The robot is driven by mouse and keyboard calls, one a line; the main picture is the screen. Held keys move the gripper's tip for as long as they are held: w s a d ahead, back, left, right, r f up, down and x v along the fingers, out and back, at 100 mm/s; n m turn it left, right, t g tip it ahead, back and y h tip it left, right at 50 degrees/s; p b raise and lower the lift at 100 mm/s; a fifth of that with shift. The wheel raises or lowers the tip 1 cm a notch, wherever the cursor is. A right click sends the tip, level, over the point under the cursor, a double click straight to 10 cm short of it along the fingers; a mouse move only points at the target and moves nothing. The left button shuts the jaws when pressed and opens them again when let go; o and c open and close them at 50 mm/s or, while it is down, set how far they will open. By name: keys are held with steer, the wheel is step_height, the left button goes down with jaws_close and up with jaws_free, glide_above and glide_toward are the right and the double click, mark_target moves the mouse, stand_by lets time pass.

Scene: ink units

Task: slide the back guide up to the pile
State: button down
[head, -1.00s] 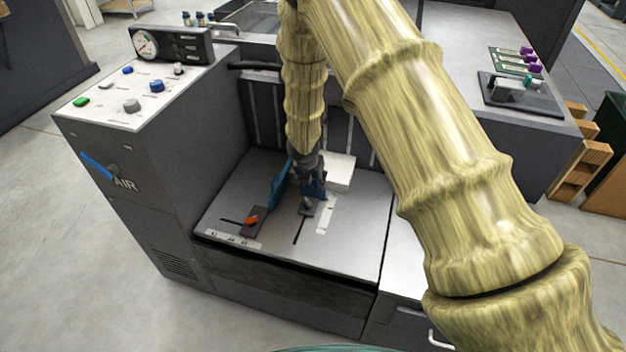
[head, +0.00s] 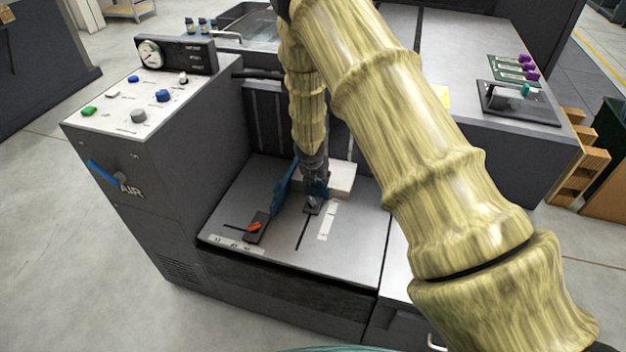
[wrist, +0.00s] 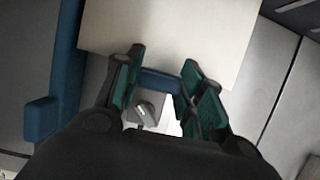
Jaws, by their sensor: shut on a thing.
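The back guide is a small blue plate with a grey clamp foot (head: 312,205) on a slot in the grey feed table (head: 275,250). My gripper (head: 317,187) is shut on the blue plate (wrist: 160,82), which shows between its green-padded fingers in the wrist view. The pile (head: 342,180) is a white block just behind the guide. In the wrist view the pile (wrist: 170,30) has its near edge right at the blue plate. I cannot tell whether they touch. My fingers and wrist hide part of the guide and pile.
A taller blue side guide (head: 284,187) stands close on the left, its foot with an orange lever (head: 255,227). A control cabinet (head: 150,160) with a gauge rises left of the table. The table's front and right parts are clear.

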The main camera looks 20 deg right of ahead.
steer(key=c, duration=1.1)
jaws_free()
steer(key=shift+w+d, duration=0.15)
steer(key=shift+d, duration=0.05)
steer(key=shift+o, duration=1.1)
steer(key=shift+a, duration=0.1)
steer(key=v, duration=1.2)
